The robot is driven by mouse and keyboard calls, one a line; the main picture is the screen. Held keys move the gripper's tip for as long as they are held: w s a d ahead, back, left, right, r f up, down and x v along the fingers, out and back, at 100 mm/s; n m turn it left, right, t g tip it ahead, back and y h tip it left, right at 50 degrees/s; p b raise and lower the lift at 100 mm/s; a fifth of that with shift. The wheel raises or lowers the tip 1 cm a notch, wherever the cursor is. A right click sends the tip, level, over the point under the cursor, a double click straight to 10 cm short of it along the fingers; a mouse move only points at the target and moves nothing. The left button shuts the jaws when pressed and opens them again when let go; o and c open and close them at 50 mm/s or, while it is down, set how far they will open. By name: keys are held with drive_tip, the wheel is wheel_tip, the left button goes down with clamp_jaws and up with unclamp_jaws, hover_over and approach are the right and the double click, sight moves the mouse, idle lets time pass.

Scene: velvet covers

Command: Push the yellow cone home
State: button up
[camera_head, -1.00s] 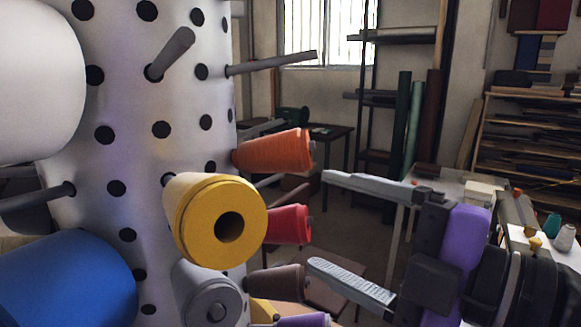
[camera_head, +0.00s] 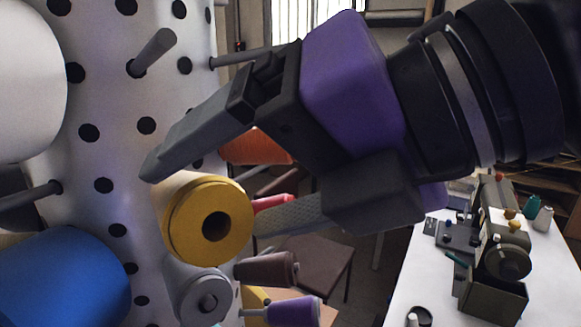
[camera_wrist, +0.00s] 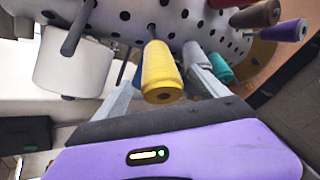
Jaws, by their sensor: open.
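The yellow cone (camera_head: 216,222) sits on a peg of the white perforated column (camera_head: 100,145), its wide end with a dark hole facing outward. In the wrist view the yellow cone (camera_wrist: 160,72) is between my fingers, and a short dark piece of peg shows between its narrow end and the column. My gripper (camera_head: 203,197) is open around the cone. One finger passes above it, and the other is partly hidden behind it. In the wrist view my gripper (camera_wrist: 157,65) shows one finger on each side; I cannot tell if either touches the cone.
A grey cone (camera_head: 202,290) is just below, with brown (camera_head: 266,268) and purple (camera_head: 292,310) cones lower right. An orange cone (camera_head: 255,146) and a red cone (camera_head: 272,202) are partly hidden behind my gripper. A large blue spool (camera_head: 65,280) is at left. Bare pegs (camera_head: 152,52) stick out above.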

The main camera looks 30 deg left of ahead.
drive_tip(key=shift+p+x, duration=0.3)
drive_tip(key=shift+x, duration=1.8)
drive_tip(key=c, duration=1.5)
drive_tip(key=shift+o, duration=0.2)
drive_tip(key=shift+w+a+f, duration=0.15)
drive_tip(key=shift+w+a, duration=0.25)
drive_tip(key=shift+a, duration=0.5)
drive_tip(key=shift+w+a+f, duration=0.2)
drive_tip(key=shift+w+a, duration=0.2)
drive_tip(key=shift+a, duration=0.45)
drive_tip(key=shift+w+a+f, duration=0.15)
drive_tip(key=shift+w+a, duration=0.25)
drive_tip(key=shift+a, duration=0.5)
drive_tip(key=o, duration=1.5)
drive_tip(key=shift+c, duration=0.2)
